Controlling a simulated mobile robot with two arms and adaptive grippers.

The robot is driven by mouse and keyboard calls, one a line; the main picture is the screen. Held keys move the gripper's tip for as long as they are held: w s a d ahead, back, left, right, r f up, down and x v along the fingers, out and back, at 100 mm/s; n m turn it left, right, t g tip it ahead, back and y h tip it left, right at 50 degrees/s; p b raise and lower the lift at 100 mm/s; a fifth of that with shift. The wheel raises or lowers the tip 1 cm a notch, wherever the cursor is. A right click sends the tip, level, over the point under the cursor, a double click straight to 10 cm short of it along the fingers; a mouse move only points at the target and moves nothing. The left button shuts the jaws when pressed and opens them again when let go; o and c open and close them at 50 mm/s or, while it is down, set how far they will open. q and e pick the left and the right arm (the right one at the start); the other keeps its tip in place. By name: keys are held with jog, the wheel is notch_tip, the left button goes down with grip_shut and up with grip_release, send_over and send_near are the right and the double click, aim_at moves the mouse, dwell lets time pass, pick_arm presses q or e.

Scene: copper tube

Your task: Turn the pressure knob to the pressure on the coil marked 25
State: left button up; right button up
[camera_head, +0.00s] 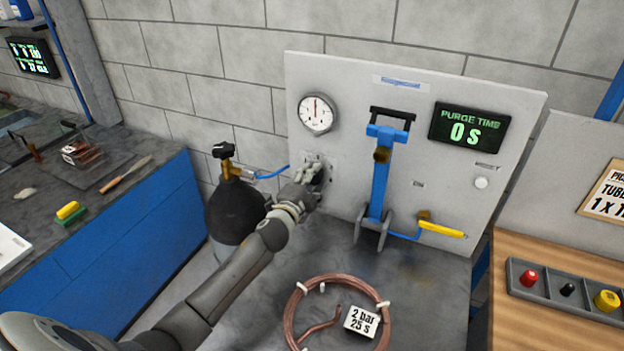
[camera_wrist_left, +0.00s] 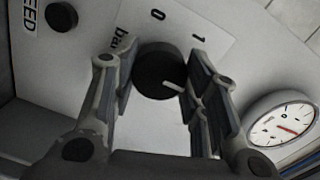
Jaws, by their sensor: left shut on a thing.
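The black pressure knob (camera_wrist_left: 155,75), with a white pointer line, sits on the panel. Beside it in the left wrist view are the marks "0", "1" and "bar". My left gripper (camera_head: 318,172) is at the panel, its fingers shut on either side of the knob. In the head view the gripper mostly hides the knob. The round gauge (camera_head: 316,114) is above it, with a red needle; it also shows in the left wrist view (camera_wrist_left: 282,122). The copper coil (camera_head: 292,312) lies on the bench with a white tag (camera_head: 361,321) reading "2 bar 25 s". My right gripper is not in view.
A blue lever clamp (camera_head: 379,185) and a yellow-handled valve (camera_head: 441,229) are right of the knob. A black gas bottle (camera_head: 236,211) stands left of the bench. Another black knob (camera_wrist_left: 61,17) shows in the wrist view.

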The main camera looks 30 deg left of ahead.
pick_arm(q)
jog(key=o, duration=1)
jog(key=shift+o, duration=0.2)
jog(key=shift+s, duration=0.1)
jog(key=s+d, duration=0.1)
jog(key=s, duration=1)
jog(key=shift+s+r, duration=0.25)
jog(key=shift+s, duration=0.1)
